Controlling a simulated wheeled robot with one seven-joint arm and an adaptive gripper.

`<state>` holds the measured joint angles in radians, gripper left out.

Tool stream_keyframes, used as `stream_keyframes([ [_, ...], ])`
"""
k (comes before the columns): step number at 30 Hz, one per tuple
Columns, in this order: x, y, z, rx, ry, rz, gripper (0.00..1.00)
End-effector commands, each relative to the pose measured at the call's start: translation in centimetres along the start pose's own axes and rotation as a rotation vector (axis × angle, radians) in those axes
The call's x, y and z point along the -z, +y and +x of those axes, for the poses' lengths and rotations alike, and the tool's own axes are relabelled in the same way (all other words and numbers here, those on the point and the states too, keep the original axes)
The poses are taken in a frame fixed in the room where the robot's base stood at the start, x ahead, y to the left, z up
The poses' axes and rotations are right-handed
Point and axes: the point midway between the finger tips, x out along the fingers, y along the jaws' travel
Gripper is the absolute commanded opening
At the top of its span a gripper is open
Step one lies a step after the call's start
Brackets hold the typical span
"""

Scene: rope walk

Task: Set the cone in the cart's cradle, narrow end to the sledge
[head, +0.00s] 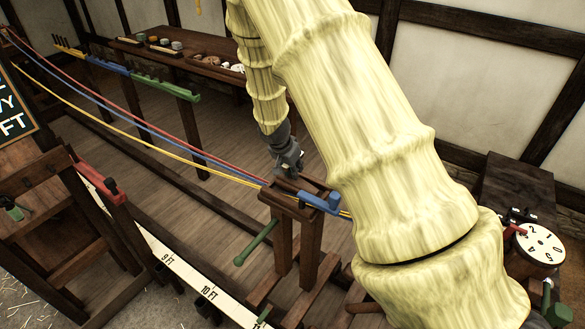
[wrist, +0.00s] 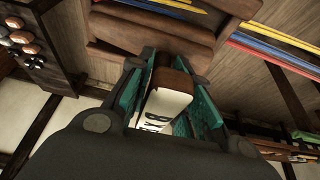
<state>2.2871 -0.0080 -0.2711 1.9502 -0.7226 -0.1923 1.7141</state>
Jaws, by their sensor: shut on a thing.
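My gripper (head: 287,160) is low over the top of the wooden cart (head: 283,207) in the head view. In the wrist view, its teal finger pads (wrist: 170,105) are shut on a brown piece with a white lettered face (wrist: 164,106). Its full shape is hidden, so I cannot tell whether it is the cone or which end is narrow. The brown wooden top of the cart (wrist: 140,35) shows just beyond the fingertips. I cannot tell whether the held piece touches the cradle. I cannot clearly identify the sledge.
Red, blue and yellow ropes (head: 195,157) stretch from the left to the cart. A green handle (head: 254,243) sticks out of the cart, and a blue part (head: 321,201) sits on its right. A numbered dial (head: 540,244) stands right. A back table (head: 190,45) holds small round things.

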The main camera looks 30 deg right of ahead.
Motion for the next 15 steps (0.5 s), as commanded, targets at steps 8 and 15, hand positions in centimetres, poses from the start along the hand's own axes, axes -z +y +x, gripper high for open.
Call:
stream_keyframes([
  [8, -0.07, 0.0, 0.14, 0.0, 0.0, 0.0, 0.43],
  [15, -0.06, 0.0, 0.11, 0.0, 0.0, 0.0, 0.43],
])
